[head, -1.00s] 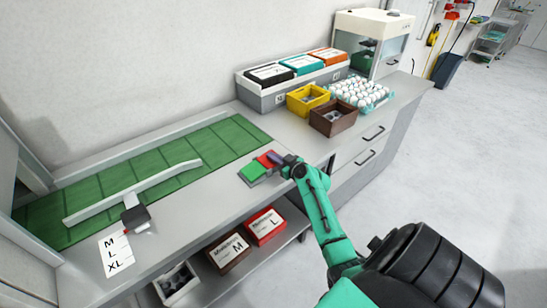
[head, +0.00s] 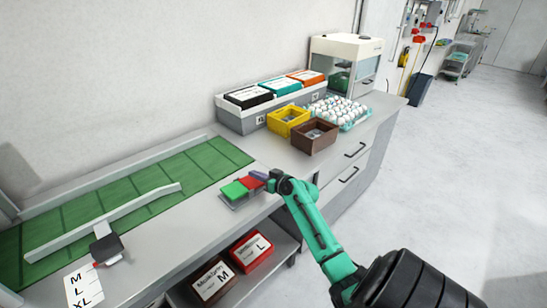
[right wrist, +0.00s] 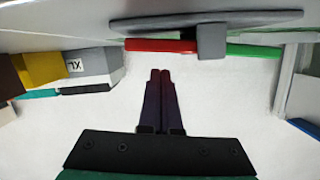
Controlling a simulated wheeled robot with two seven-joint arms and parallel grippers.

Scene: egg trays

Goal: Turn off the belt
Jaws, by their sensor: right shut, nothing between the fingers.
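The belt (head: 120,200) is a green segmented strip along the wall side of the counter, at the left in the head view. A switch box with a green button (head: 234,190) and a red button (head: 250,183) sits by the counter's front edge. Both buttons also show in the right wrist view, the red one (right wrist: 160,45) ahead of the fingertips and the green one (right wrist: 262,52) to the right. My right gripper (head: 260,176) is shut and empty, its fingertips close to the red button. Whether they touch it is unclear. My left gripper is out of view.
A white diverter bar (head: 105,222) crosses the belt, and a label card (head: 84,287) lies at the front. Yellow (head: 288,121) and brown (head: 315,136) boxes and an egg tray (head: 340,112) stand further right. More boxes sit on the shelf below.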

